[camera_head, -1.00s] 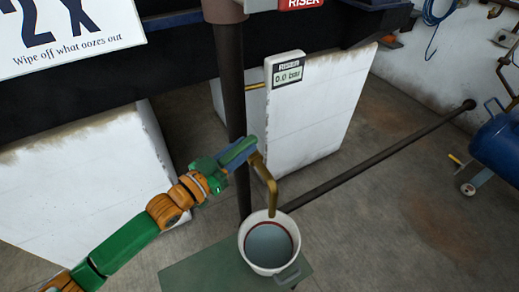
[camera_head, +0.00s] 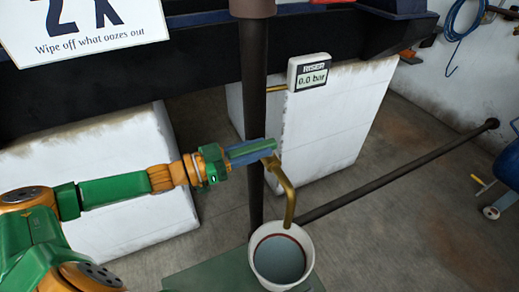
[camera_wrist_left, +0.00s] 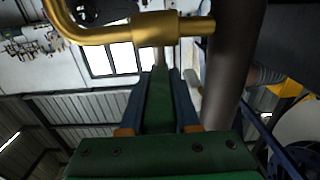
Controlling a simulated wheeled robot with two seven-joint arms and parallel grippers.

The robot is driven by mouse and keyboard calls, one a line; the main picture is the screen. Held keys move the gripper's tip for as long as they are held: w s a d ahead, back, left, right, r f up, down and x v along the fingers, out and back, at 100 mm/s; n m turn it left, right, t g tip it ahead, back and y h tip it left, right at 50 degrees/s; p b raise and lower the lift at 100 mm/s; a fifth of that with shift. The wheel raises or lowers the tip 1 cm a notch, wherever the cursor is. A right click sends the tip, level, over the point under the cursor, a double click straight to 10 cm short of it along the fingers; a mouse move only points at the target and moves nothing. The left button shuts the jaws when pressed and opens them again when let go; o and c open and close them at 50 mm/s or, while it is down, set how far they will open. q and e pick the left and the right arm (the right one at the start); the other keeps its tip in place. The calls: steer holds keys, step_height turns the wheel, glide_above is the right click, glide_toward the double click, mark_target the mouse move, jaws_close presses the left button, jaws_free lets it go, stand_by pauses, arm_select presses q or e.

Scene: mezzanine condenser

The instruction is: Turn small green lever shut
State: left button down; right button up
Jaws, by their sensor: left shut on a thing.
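The small green lever (camera_head: 247,146) sits at the brass tap (camera_head: 286,187) on the dark riser pipe (camera_head: 254,90). My left gripper (camera_head: 262,151) reaches in from the left, almost level, with its blue fingers closed along both sides of the lever. In the left wrist view the green lever (camera_wrist_left: 160,100) lies between the two blue fingers, below the brass tap body (camera_wrist_left: 160,28). The fingers hide part of the lever. My right gripper is in neither view.
A white bucket (camera_head: 307,243) with dark liquid stands under the spout on a green stand (camera_head: 215,272). A gauge (camera_head: 309,73) reading 0.0 bar is on the white block (camera_head: 325,125) behind. A dark pipe (camera_head: 400,175) runs off to the right.

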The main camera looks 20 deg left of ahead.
arm_select(q)
steer(key=c, duration=0.9)
jaws_free()
steer(key=shift+o, duration=1.3)
steer(key=shift+w+d, duration=0.1)
steer(key=shift+w, duration=0.05)
steer(key=p+v, duration=0.1)
steer(key=v, duration=0.6)
